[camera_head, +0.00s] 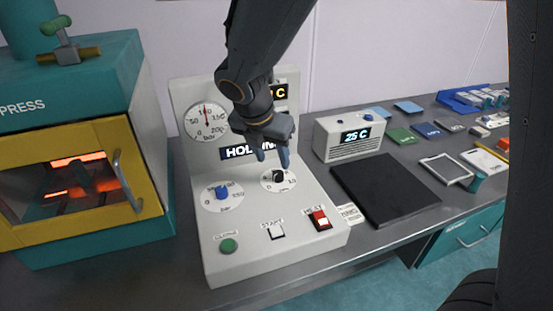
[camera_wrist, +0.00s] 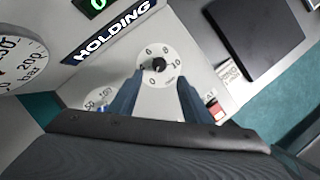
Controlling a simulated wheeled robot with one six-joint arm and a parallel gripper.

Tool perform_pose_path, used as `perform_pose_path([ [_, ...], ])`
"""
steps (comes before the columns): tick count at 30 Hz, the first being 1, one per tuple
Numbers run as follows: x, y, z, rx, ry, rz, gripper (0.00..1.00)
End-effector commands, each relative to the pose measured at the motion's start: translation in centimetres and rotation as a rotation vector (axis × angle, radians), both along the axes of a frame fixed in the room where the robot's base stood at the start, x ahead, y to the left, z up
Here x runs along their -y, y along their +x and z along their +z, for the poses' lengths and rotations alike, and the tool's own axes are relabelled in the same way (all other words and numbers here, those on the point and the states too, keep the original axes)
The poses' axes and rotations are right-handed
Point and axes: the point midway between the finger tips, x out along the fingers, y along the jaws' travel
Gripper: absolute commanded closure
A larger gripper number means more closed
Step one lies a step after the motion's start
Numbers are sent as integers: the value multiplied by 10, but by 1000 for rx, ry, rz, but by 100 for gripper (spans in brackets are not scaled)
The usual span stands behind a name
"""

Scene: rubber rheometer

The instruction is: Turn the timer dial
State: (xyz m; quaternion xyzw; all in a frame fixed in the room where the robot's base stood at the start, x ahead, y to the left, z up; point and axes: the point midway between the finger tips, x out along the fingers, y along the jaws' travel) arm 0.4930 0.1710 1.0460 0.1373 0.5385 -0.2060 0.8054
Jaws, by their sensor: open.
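The timer dial is a black knob (camera_head: 278,177) on a round white scale plate, on the sloped face of the grey control panel (camera_head: 230,262). In the wrist view the black knob (camera_wrist: 157,67) shows with numbers around it, between and beyond the two fingertips. My gripper (camera_head: 271,158) is open and empty, just above the dial, its fingers pointing down at it. In the wrist view my gripper (camera_wrist: 159,80) has one finger on each side of the scale's lower part. I cannot tell whether a finger touches the panel.
Left of the dial is a blue knob (camera_head: 221,193) with a bar scale. Below are a green button (camera_head: 229,245), a start button (camera_head: 276,231) and a red heat switch (camera_head: 319,219). A press (camera_head: 75,130) stands left; a black mat (camera_head: 385,188) lies right. A lit HOLDING sign (camera_wrist: 112,30) is above the dial.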

Motion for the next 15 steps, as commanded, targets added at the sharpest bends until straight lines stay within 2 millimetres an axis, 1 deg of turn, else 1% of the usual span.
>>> perform_pose_path([
  [5,4,3,-9,-2,-1,-5,56],
  [15,16,20,-55,-3,-2,-9,56],
])
